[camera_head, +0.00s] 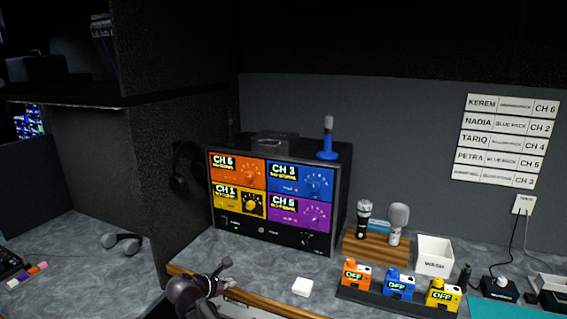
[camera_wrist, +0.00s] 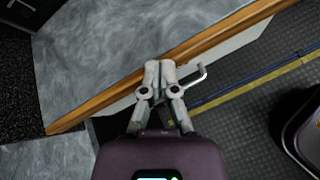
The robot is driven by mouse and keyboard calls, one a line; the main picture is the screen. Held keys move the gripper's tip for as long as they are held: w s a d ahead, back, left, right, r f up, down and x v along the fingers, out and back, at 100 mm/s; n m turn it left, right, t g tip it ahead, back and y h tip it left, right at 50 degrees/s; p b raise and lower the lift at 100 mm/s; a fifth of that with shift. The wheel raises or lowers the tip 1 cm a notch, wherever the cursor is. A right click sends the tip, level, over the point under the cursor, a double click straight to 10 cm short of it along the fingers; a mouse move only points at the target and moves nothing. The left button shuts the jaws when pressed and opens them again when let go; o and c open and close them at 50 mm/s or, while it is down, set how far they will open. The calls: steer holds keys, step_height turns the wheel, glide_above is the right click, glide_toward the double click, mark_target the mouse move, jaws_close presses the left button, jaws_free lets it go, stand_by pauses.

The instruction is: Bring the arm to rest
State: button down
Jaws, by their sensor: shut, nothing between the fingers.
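My gripper (camera_head: 222,274) is in the lower middle of the head view, above the wooden front edge (camera_head: 290,303) of the counter. In the wrist view my gripper (camera_wrist: 153,80) has its two fingertips together with nothing between them. It points over the counter's wooden edge. My arm hangs in the air and touches nothing that I can see.
A receiver rack (camera_head: 262,235) with four coloured channel panels stands behind my gripper. A small white box (camera_head: 302,287) lies to the right of it. Orange, blue and yellow packs sit in a dark tray (camera_head: 385,303). Two microphones stand on a wooden block (camera_head: 375,250).

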steer(key=s+d+f+m+g+p, duration=0.1)
steer(key=d+m+g, duration=0.1)
steer(key=d+m, duration=0.2)
steer(key=s+d+f+m+g, duration=0.1)
steer(key=d+m, duration=0.3)
steer(key=d, duration=0.6)
steer(key=s+d+f+m+g+y+p, duration=0.1)
steer(key=s+d+m+g, duration=0.1)
steer(key=d, duration=0.4)
steer(key=shift+s+d+m+g+p, duration=0.2)
steer(key=shift+m+g, duration=0.1)
steer(key=shift+m, duration=0.35)
steer(key=shift+s+d+m+g+p, duration=0.1)
steer(key=shift+d+m+g+p, duration=0.15)
steer(key=shift+m, duration=0.4)
steer(key=s+d+m+g+y+p, duration=0.2)
steer(key=s+d+m+y, duration=0.3)
steer(key=s+d+m, duration=0.4)
steer(key=d+m+g, duration=0.1)
steer(key=d+m, duration=0.2)
steer(key=shift+s+d+r+m+p, duration=0.2)
steer(key=shift+s+m+p, duration=0.1)
steer(key=shift+s, duration=0.1)
steer(key=shift+w+a+g, duration=0.1)
steer(key=shift+g, duration=0.15)
